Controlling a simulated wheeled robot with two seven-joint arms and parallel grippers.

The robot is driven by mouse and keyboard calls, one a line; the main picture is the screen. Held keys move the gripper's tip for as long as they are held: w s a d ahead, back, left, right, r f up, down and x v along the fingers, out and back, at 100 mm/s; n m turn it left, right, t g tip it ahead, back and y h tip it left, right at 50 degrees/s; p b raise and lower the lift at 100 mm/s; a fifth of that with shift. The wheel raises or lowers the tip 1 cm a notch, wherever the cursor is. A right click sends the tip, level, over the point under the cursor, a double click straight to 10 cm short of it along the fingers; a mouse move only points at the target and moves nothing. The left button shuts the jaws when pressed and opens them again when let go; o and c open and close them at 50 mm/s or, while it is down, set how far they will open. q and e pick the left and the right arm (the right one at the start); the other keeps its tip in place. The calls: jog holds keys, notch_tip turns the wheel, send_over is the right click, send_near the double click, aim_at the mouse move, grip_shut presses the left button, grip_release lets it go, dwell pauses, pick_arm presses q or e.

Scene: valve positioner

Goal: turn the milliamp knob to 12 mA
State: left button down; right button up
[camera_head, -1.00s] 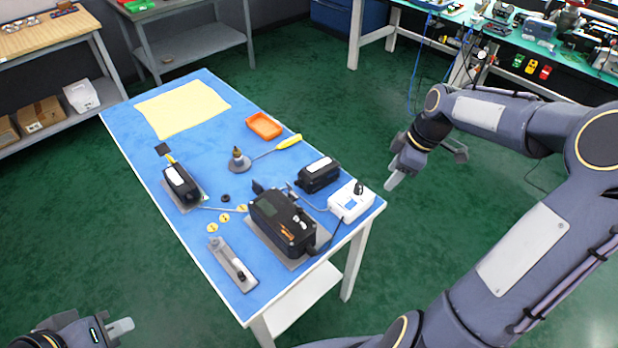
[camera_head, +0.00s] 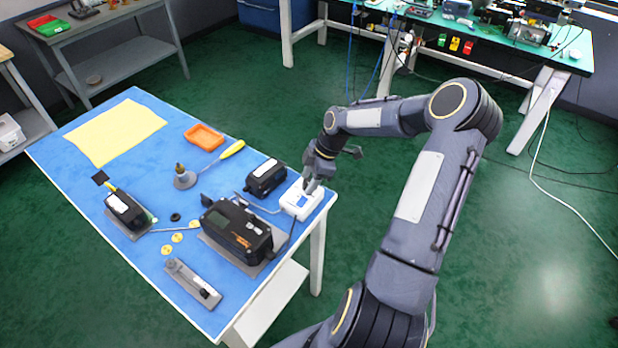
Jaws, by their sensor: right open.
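The white milliamp box (camera_head: 299,204) stands near the right corner of the blue-topped table. Its blue display shows, but is too small to read. Its dark knob is hidden, or cannot be told apart from my gripper. My right gripper (camera_head: 309,186) is right at the back top of the box, pointing down, with its fingers around or close above where the knob sits. I cannot tell whether they touch it. The right gripper is open. My left gripper is out of view.
A large black positioner (camera_head: 238,230) stands left of the box, and a smaller black unit (camera_head: 265,178) stands behind it. An orange tray (camera_head: 204,137), a yellow-handled screwdriver (camera_head: 232,150) and a yellow mat (camera_head: 115,132) lie farther back. Cables run to the box.

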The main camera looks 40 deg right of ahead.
jog(key=shift+c, duration=0.3)
jog(key=c, duration=0.9)
jog(key=shift+c, duration=0.2)
jog(key=shift+f, duration=0.1)
jog(key=m+t+h+b, duration=0.1)
jog(key=m+b, duration=0.2)
jog(key=shift+a+f, duration=0.1)
jog(key=shift+f, duration=0.05)
jog(key=m+t+h+b, duration=0.1)
jog(key=m+b, duration=0.2)
jog(key=shift+s+a+m, duration=0.1)
jog(key=shift+m, duration=0.3)
jog(key=m+h+b, duration=0.1)
jog(key=m+b, duration=0.2)
jog(key=shift+a+r+m+h+b, duration=0.1)
jog(key=shift+r+m+h+b, duration=0.1)
jog(key=shift+m+h+b, duration=0.5)
jog(key=shift+m, duration=0.4)
